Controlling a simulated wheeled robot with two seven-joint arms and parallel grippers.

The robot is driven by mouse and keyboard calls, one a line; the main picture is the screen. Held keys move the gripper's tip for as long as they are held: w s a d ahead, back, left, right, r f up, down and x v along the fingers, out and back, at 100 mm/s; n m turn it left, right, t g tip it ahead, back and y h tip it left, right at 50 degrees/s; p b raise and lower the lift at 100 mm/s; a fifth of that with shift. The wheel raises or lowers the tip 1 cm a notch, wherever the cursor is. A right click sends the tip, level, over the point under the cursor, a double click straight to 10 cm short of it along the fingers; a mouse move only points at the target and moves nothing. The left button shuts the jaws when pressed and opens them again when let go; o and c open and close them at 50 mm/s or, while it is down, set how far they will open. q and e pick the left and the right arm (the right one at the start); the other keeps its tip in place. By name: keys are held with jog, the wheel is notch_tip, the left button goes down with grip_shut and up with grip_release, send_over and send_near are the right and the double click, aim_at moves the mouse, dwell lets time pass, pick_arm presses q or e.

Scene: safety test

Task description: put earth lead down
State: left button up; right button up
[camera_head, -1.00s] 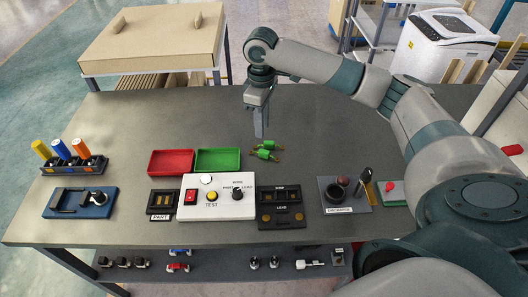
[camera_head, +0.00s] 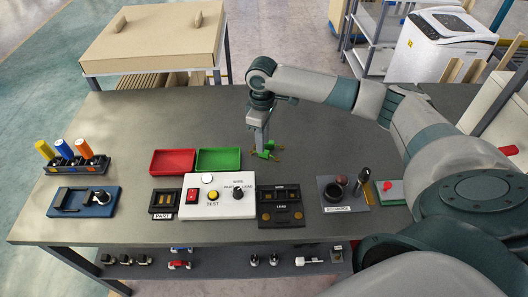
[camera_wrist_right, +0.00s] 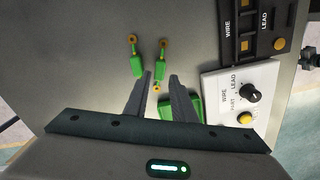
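Two green leads with copper-coloured ring ends lie side by side on the table. In the wrist view one lead (camera_wrist_right: 136,66) is left of my right gripper's fingertips and the other lead (camera_wrist_right: 162,62) is in line with the gap between them. In the head view the leads (camera_head: 267,153) are partly hidden by the right gripper (camera_head: 261,148), which points down over them. In the wrist view the right gripper (camera_wrist_right: 161,76) is open, its fingers apart with nothing clamped. Whether the fingers touch the table is unclear. My left gripper is not in view.
A green tray (camera_head: 218,168) and a red tray (camera_head: 172,170) sit left of the leads. In front are a white test box (camera_head: 218,208), a black WIRE/LEAD fixture (camera_head: 280,220), and a grey plate with posts (camera_head: 340,208). The table behind the trays is clear.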

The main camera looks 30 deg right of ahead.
jog(key=shift+d+f+p, duration=0.1)
jog(key=shift+f+p, duration=0.25)
jog(key=shift+f, duration=1.3)
grip_shut()
